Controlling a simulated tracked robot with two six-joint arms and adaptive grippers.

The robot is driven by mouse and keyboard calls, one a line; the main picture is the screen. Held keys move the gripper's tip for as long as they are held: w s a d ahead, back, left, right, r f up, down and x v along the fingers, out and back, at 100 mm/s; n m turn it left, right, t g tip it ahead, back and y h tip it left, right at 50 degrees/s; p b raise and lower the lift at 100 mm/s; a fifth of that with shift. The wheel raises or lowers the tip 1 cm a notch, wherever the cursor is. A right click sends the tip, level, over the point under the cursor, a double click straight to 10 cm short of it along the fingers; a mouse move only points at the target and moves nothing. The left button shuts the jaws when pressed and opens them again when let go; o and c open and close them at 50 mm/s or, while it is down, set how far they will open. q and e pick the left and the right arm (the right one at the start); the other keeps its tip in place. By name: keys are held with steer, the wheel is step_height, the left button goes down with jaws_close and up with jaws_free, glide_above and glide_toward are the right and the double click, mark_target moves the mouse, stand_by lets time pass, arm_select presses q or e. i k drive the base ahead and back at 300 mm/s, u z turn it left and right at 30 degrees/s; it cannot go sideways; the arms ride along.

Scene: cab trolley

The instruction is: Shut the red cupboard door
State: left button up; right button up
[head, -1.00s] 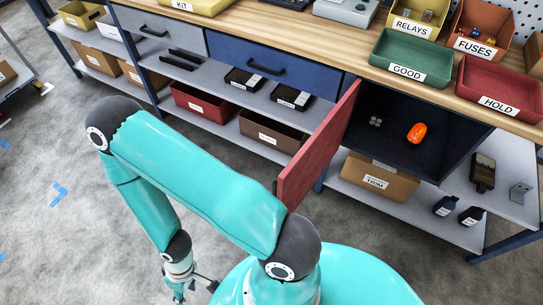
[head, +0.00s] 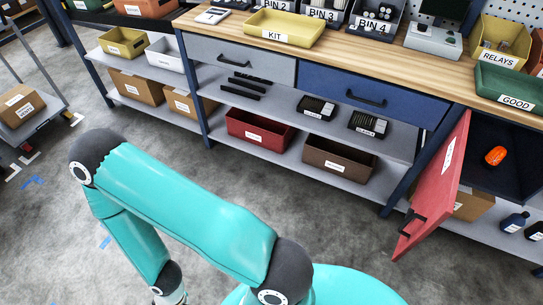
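The red cupboard door (head: 439,188) stands open, swung out from the left side of the dark cupboard (head: 482,140) under the bench. I see its outer face with a white label and a dark handle (head: 411,222) near its free edge. An orange object (head: 496,155) lies inside the cupboard. My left arm crosses the lower left, apart from the door in the picture. Its wrist runs off the bottom edge, so the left gripper is out of frame. My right gripper is not in view.
The bench has a grey drawer (head: 240,56) and a blue drawer (head: 370,95), both shut. A lower shelf holds a red bin (head: 258,132) and a brown bin (head: 338,160). Bottles (head: 514,222) stand right of the door. The floor (head: 330,235) before the bench is clear.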

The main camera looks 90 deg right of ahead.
mark_target(433, 202)
steer(key=u, duration=0.15)
steer(key=i, duration=1)
steer(key=z, duration=0.5)
steer(key=i, duration=0.15)
steer(key=z, duration=2.5)
steer(key=i, duration=0.3)
steer(key=z, duration=1.9)
steer(key=k, duration=0.6)
steer(key=z, duration=0.45)
steer(key=i, duration=1.4)
steer(key=u, duration=0.2)
